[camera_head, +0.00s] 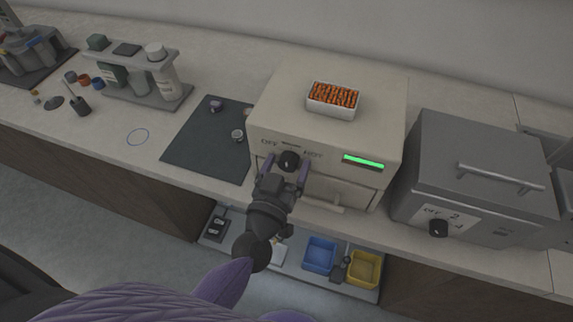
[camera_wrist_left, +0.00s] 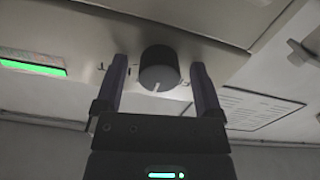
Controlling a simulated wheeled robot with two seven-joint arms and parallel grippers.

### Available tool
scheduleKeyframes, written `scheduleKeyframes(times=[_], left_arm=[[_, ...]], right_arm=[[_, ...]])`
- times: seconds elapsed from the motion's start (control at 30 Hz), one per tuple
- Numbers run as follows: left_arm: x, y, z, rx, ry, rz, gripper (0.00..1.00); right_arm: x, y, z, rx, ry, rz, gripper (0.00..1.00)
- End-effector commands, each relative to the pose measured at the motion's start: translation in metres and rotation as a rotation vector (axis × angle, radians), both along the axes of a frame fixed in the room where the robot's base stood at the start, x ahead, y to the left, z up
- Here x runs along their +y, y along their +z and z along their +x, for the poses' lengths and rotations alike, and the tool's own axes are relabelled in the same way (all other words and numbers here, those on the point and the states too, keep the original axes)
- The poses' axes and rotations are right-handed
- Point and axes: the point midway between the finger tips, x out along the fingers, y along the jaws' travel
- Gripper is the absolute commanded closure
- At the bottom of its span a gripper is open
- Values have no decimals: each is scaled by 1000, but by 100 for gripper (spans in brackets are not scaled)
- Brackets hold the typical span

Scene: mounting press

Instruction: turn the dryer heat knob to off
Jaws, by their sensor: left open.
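The dryer (camera_head: 330,125) is a cream box on the counter with a lit green bar (camera_head: 362,161) on its front. Its black round heat knob (camera_head: 289,160) sits on the front face between the printed words OFF and HOT. My left gripper (camera_head: 287,170) is open, its fingers on either side of the knob. In the left wrist view the knob (camera_wrist_left: 158,69) lies between the two fingertips (camera_wrist_left: 160,75), with visible gaps on both sides. A pale pointer line shows on the knob in that view. My right gripper is not in view.
A white tray of orange pieces (camera_head: 332,99) sits on the dryer. A grey box with a knob (camera_head: 470,180) stands to the right. A dark mat (camera_head: 205,140) and a bottle rack (camera_head: 140,80) are left. Blue (camera_head: 319,254) and yellow bins (camera_head: 364,268) sit on a low shelf.

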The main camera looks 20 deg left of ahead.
Motion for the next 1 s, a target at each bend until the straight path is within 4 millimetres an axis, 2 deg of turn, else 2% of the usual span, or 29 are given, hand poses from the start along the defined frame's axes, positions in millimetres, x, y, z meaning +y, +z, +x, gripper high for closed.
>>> scheduleKeyframes(times=[0.17,0.57,0.83,1.0], left_arm=[[0,0,0,0,0,0,14],[0,0,0,0,1,1,99],[0,0,0,1,1,-21,100],[0,1,-1,3,0,-97,100]], right_arm=[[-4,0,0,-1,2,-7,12],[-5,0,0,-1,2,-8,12],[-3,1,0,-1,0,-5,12],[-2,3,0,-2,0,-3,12]])
